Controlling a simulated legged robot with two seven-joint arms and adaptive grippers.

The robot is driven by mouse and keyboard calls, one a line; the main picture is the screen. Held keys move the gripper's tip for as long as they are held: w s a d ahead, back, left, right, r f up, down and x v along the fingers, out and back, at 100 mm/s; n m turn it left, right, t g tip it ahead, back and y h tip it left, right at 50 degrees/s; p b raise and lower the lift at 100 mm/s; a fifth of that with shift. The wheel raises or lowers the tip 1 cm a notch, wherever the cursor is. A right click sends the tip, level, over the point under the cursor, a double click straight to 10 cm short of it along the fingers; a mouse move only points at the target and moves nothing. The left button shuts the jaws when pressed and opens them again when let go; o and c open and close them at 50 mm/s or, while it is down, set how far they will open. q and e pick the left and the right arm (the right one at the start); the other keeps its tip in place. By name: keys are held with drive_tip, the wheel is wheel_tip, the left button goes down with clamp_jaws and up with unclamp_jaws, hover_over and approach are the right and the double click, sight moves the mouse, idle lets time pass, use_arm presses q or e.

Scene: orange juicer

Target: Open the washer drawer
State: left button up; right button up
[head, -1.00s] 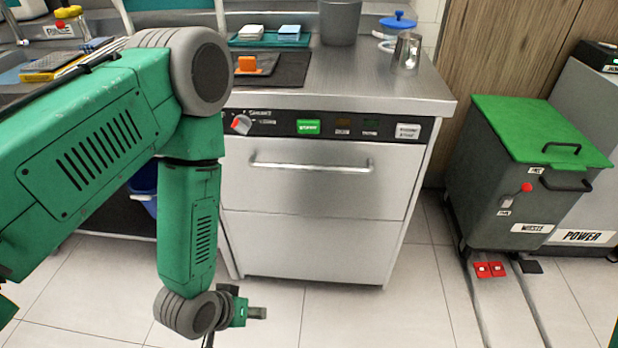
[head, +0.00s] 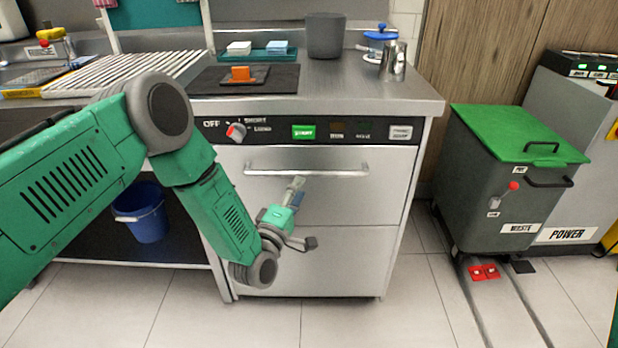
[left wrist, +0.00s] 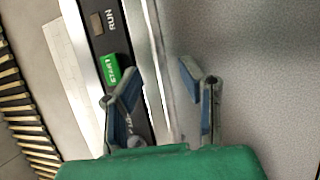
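The washer (head: 318,262) is a steel front-loading unit under the counter, with a black control panel (head: 365,131). Its upper drawer front (head: 385,195) is flush and looks closed. A horizontal bar handle (head: 320,172) crosses that front near its top. My left gripper (head: 303,215) is open and empty in front of the drawer, just below the handle in the head view. In the left wrist view its two fingers (left wrist: 160,85) are spread apart. A bright bar, likely the handle, runs between them there; contact cannot be told. My right gripper is not in view.
A grey waste bin (head: 500,195) with a green lid stands to the right of the washer. A blue bucket (head: 142,212) stands on a low shelf at left. The countertop (head: 345,90) holds a grey container, a metal cup and trays. Floor before the washer is clear.

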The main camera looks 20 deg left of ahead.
sight(309, 174)
use_arm(q)
drive_tip(key=x, duration=0.3)
drive_tip(key=b+x, duration=0.1)
drive_tip(key=x, duration=0.1)
drive_tip(key=shift+w+a, duration=0.15)
drive_tip(key=shift+a, duration=0.2)
drive_tip(key=shift+w+d+r, duration=0.15)
drive_tip(key=shift+w+d, duration=0.2)
drive_tip(key=shift+d, duration=0.2)
drive_tip(key=shift+a, duration=0.3)
clamp_jaws()
drive_tip(key=shift+a, duration=0.1)
